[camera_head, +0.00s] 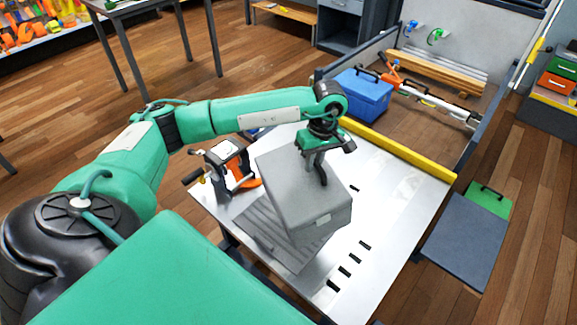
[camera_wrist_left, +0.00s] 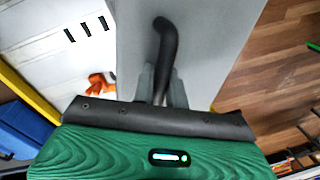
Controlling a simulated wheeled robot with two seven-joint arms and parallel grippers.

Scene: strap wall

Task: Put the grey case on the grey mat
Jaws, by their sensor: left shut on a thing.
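The grey case (camera_head: 290,180) is a boxy case with a dark handle on top and a light latch on its front side. My left gripper (camera_head: 317,160) comes down onto its top and is shut on the dark handle. In the left wrist view the fingers (camera_wrist_left: 162,88) close around the handle (camera_wrist_left: 168,45), with the case top (camera_wrist_left: 215,45) below. The ribbed grey mat (camera_head: 262,238) lies on the silver table, partly hidden by the case. The case overlaps the mat in the picture; I cannot tell whether it touches it. My right gripper is not in view.
An orange and black tool (camera_head: 232,170) stands close left of the case. A yellow bar (camera_head: 398,150) runs along the table's far edge, with a blue box (camera_head: 362,95) beyond it. The silver tabletop (camera_head: 385,215) is bare to the right, apart from small dark slots.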

